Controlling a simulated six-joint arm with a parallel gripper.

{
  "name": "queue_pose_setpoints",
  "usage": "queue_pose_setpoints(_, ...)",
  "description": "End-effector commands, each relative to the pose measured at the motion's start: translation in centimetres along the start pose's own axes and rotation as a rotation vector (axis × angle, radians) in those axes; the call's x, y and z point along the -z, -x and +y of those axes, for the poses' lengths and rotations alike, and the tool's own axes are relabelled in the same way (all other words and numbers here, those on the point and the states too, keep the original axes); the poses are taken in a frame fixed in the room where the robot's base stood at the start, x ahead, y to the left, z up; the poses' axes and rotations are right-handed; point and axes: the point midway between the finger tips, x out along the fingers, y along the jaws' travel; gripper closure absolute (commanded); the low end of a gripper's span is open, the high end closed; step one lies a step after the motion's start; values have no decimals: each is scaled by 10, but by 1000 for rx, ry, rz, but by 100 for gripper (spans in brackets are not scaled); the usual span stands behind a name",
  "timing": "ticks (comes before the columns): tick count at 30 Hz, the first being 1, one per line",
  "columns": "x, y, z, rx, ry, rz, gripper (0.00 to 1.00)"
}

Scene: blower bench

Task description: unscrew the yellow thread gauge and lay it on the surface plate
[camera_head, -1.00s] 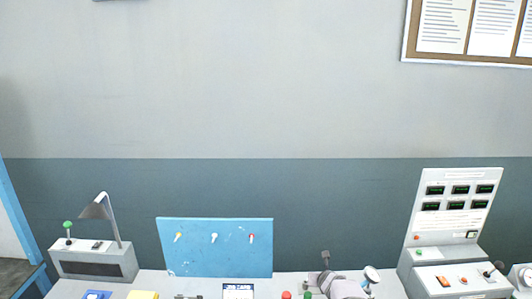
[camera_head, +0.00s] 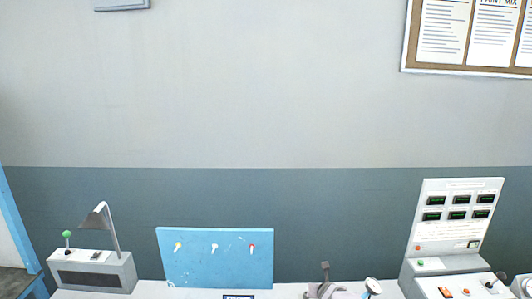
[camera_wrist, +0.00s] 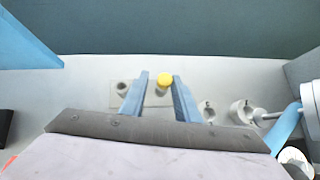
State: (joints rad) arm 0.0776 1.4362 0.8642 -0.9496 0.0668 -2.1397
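In the wrist view, the round yellow head of the thread gauge (camera_wrist: 165,79) shows at a light grey block (camera_wrist: 122,102), just beyond and between my fingertips. My gripper (camera_wrist: 160,75) is open, with a blue finger on each side of the yellow head and a gap to both. I cannot tell the depth between the fingertips and the gauge. The gauge's lower part is hard to make out. The surface plate cannot be made out for certain in either view.
In the wrist view, grey round fittings (camera_wrist: 243,111) stand right of my gripper. In the head view, a blue board (camera_head: 215,270) with small yellow, white and red-topped items stands behind the bench, between a lamp box (camera_head: 92,272) and a meter console (camera_head: 457,220).

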Motion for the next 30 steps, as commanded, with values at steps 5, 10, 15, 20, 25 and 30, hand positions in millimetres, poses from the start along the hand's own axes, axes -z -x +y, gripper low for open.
queue_pose_setpoints(5,1,0,3,0,-3,2,75)
queue_pose_setpoints(10,3,-1,4,32,-32,7,75)
queue_pose_setpoints(15,3,-3,3,86,-84,0,75)
queue_pose_setpoints(20,2,-3,3,138,-135,-1,75)
queue_pose_setpoints(25,2,-3,2,189,-183,-2,75)
queue_pose_setpoints(30,2,-3,1,235,-228,-3,75)
